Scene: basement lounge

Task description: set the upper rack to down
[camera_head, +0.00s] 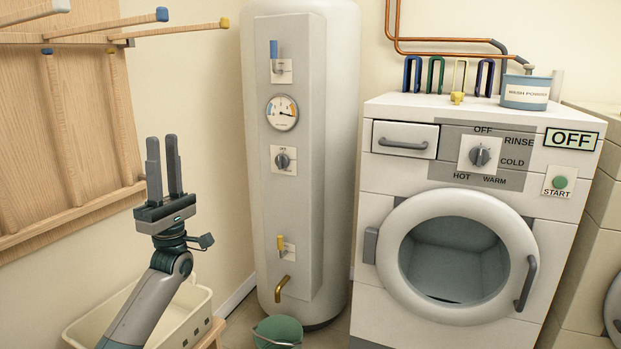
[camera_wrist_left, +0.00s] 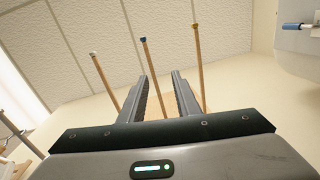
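The upper rack (camera_head: 100,35) is on the wooden wall board at the upper left. Its three rods stick out from the wall, with white, blue and yellow tips. The rods also show in the left wrist view (camera_wrist_left: 156,70), beyond my fingers and pointing up. My left gripper (camera_head: 162,138) is upright below the rods, with its fingers apart and nothing between them. In the left wrist view the gripper (camera_wrist_left: 160,77) has the blue-tipped rod in line with its gap, not touching as far as I can see. My right gripper is out of view.
Lower rods (camera_head: 62,130) stand against the board above a wooden bar (camera_head: 70,215). A cream basket (camera_head: 185,320) is below my left arm. A white boiler (camera_head: 335,140) stands to the right, with a green bucket (camera_head: 278,332) before it. A washing machine (camera_head: 400,200) is farther right.

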